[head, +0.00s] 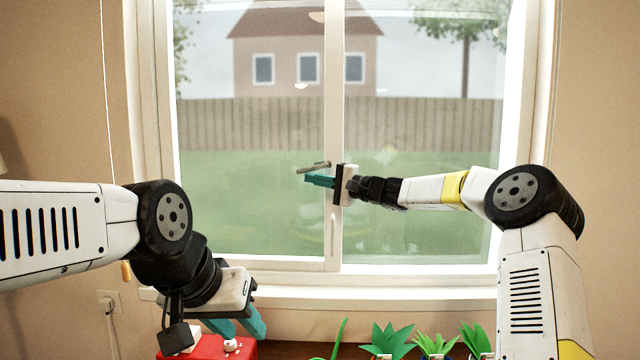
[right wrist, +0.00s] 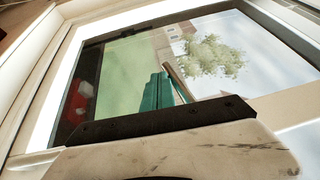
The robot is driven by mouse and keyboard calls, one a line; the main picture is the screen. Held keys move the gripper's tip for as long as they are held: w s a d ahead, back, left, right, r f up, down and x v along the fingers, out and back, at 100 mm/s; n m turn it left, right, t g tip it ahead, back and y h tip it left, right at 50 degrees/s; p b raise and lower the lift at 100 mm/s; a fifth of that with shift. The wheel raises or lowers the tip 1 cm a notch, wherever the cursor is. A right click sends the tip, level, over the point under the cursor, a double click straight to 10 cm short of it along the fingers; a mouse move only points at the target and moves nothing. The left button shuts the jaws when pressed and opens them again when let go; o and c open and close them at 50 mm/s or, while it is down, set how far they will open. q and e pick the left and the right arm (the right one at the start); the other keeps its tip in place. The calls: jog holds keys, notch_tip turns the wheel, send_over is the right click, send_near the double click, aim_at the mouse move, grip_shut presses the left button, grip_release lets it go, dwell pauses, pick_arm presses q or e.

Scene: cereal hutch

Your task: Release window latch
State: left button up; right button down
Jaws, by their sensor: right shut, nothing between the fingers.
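The window latch (head: 314,167) is a grey bar handle on the middle upright of the window frame (head: 333,120), lying nearly level and pointing left. My right gripper (head: 318,180) has its teal fingers together just below the latch, pointing left. Whether they touch it I cannot tell. In the right wrist view the shut teal fingers (right wrist: 157,92) show in front of the glass, with a thin bar, likely the latch (right wrist: 178,83), close beside them. My left gripper (head: 240,327) hangs low at the left, its teal fingers apart, far from the latch.
A red object (head: 240,348) with small white items stands below my left gripper. Several green paper-like plants (head: 388,340) line the bottom edge. The window sill (head: 400,298) runs across below the glass. A thin cord (head: 105,110) hangs at the left. The space before the left pane is clear.

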jog(key=shift+a+r, duration=0.25)
jog(key=shift+r, duration=0.15)
dwell(0.6)
